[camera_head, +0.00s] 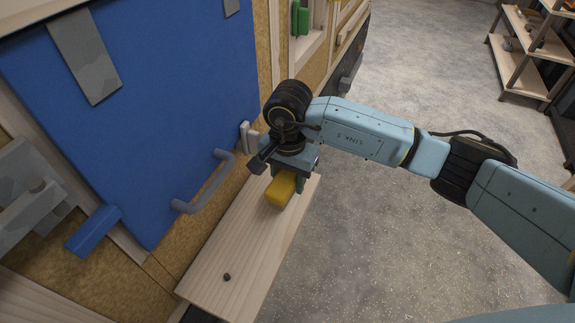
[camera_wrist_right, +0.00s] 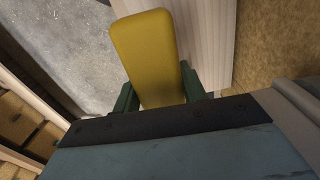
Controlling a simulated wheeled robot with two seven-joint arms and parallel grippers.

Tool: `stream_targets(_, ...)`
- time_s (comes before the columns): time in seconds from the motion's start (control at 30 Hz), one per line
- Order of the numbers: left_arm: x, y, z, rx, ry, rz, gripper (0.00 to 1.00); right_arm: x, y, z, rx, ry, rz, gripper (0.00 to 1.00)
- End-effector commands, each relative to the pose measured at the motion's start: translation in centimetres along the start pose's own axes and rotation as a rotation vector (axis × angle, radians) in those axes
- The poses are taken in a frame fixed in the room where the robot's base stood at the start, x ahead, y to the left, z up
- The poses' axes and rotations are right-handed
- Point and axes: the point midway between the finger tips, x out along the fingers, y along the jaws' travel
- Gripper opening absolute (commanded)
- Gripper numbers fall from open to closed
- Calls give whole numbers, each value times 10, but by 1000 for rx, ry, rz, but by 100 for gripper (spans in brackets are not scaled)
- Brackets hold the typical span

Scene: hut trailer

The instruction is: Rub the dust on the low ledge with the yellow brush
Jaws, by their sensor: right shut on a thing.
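The yellow brush (camera_head: 281,189) is in my right gripper (camera_head: 286,178), which is shut on it. In the right wrist view the brush (camera_wrist_right: 145,52) stands out between the two green fingers of the gripper (camera_wrist_right: 158,95). The low ledge (camera_head: 238,240) is a pale wooden board along the trailer wall. The brush is over the ledge's far part; I cannot tell whether it touches the wood. A small dark spot (camera_head: 227,277), perhaps the dust, lies on the near part of the ledge, apart from the brush. My left gripper is not in view.
A blue door (camera_head: 150,90) with a grey handle (camera_head: 205,187) stands left of the ledge. A light latch piece (camera_head: 248,137) is on the wall close to my right wrist. The speckled floor (camera_head: 390,230) to the right is clear. Wooden shelves (camera_head: 525,50) stand at the far right.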

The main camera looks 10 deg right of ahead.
Motion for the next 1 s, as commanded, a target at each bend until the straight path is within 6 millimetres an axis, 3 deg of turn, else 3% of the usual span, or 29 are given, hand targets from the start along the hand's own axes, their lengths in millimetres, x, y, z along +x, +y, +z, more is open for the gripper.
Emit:
stream_targets(0.3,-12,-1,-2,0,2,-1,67,-26,1,0,3,0,0,20)
stream_targets(1.0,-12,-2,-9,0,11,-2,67,-26,1,0,3,0,0,20)
